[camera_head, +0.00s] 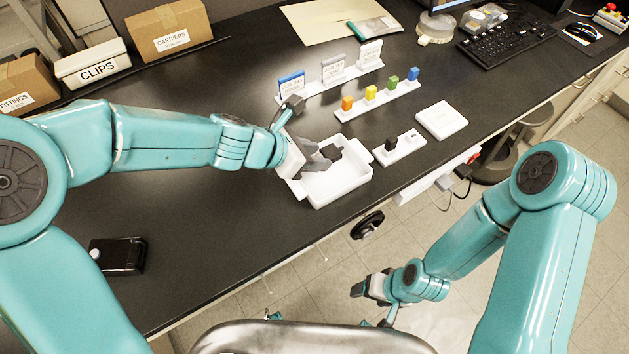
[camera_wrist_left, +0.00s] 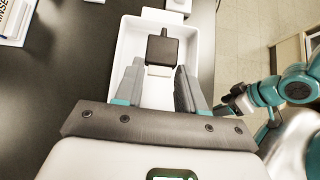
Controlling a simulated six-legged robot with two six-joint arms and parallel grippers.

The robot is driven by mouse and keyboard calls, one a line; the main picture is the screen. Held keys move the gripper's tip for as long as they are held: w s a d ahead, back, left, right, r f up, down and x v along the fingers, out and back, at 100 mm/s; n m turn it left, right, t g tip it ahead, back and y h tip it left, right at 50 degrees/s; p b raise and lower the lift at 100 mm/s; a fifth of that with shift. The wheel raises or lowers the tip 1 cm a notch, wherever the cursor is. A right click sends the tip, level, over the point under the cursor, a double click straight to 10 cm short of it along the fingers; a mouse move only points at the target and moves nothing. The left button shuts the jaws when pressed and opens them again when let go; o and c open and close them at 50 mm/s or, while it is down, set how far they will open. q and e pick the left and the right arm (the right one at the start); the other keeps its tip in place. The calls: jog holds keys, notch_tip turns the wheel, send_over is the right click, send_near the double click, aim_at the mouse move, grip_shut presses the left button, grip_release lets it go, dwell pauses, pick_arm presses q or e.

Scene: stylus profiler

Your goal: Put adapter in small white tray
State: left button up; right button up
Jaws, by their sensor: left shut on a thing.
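The small white tray (camera_head: 345,187) sits on the black bench, its open top facing up. It also fills the upper middle of the left wrist view (camera_wrist_left: 205,62). My left gripper (camera_head: 318,158) is over the tray and shut on the dark, blocky adapter (camera_head: 331,152). In the left wrist view the adapter (camera_wrist_left: 162,47) shows at the fingertips, inside the tray's outline. I cannot tell whether it touches the tray floor. My right gripper (camera_head: 370,288) is low, in front of the bench edge and away from the tray; its finger state is unclear.
A white holder with a black piece (camera_head: 391,145) stands right of the tray, with a flat white box (camera_head: 441,120) beyond. Behind are a rack of colored blocks (camera_head: 370,95) and upright cards (camera_head: 333,68). A black box (camera_head: 117,256) lies front left. Bench between is clear.

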pick_arm(q)
jog(key=shift+w+d+f+b, duration=0.1)
jog(key=shift+d+f+b, duration=0.1)
jog(key=shift+f, duration=0.35)
jog(key=shift+w+d+f+b, duration=0.1)
jog(key=shift+f+b, duration=0.1)
jog(key=shift+f, duration=0.35)
jog(key=f+b, duration=0.1)
jog(key=f, duration=0.1)
jog(key=f+b, duration=0.1)
jog(key=b, duration=0.1)
jog(key=shift+s+a+f, duration=0.1)
jog(key=shift+a+f, duration=0.1)
jog(key=shift+f, duration=0.2)
jog(key=shift+d, duration=0.15)
jog(key=shift+f, duration=0.2)
jog(key=o, duration=0.8)
jog(key=shift+o, duration=1.2)
pick_arm(e)
notch_tip(320, 180, down, 5)
jog(key=shift+d+r, duration=0.1)
pick_arm(q)
jog(key=shift+r, duration=0.1)
